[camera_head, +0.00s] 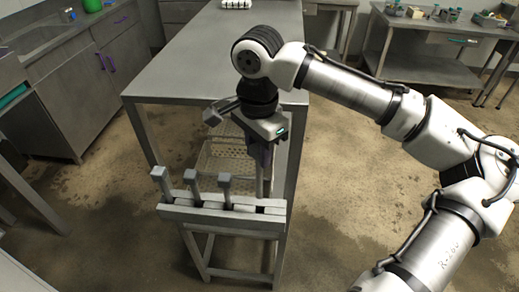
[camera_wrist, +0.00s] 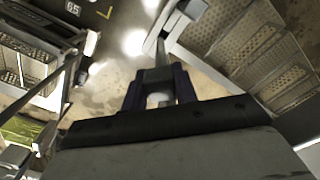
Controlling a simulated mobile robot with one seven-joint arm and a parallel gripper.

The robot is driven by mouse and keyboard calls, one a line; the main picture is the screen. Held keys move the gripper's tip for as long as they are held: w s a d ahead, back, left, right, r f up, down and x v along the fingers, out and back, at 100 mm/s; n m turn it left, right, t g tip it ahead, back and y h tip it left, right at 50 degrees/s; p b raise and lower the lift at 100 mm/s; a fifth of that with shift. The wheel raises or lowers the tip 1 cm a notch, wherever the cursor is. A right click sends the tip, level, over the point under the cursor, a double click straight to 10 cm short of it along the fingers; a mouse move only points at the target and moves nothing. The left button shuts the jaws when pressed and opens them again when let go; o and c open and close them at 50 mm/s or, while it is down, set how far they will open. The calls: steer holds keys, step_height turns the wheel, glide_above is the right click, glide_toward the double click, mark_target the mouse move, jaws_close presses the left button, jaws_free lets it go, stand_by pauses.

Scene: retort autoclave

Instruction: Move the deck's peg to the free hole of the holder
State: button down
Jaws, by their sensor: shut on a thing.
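The holder (camera_head: 220,222) is a grey bar on a stand in the lower middle of the head view. Three grey pegs with square heads stand upright in it, at the left (camera_head: 160,182), the second place (camera_head: 192,184) and the third (camera_head: 225,190). My gripper (camera_head: 262,160) is over the holder's right end, pointing down, its dark blue fingers shut on a grey peg (camera_head: 260,188). The peg's lower end meets the holder's right end in the picture; I cannot tell whether it is in a hole. In the wrist view, the fingers (camera_wrist: 160,78) flank the narrow grey peg (camera_wrist: 161,56).
A long steel table (camera_head: 190,60) stands behind the holder, with a perforated tray (camera_head: 215,160) beneath. A sink cabinet (camera_head: 75,90) is at the left, and a loaded side table (camera_head: 430,70) at the far right. The floor on both sides is clear.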

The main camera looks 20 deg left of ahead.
mark_target(260, 182)
steer(key=f+b, duration=0.1)
steer(key=f, duration=0.1)
steer(key=w+f+b, duration=0.1)
steer(key=f+b, duration=0.1)
steer(key=f, duration=0.1)
steer(key=f+b, duration=0.1)
steer(key=f, duration=0.1)
steer(key=shift+w+a+f+b, duration=0.15)
steer(key=shift+w+f+b, duration=0.1)
steer(key=shift+f+b, duration=0.35)
steer(key=shift+f, duration=0.4)
steer(key=shift+f+b, duration=0.6)
steer(key=shift+f, duration=0.95)
stand_by(0.9)
steer(key=c, duration=1)
jaws_free()
steer(key=shift+r, duration=0.1)
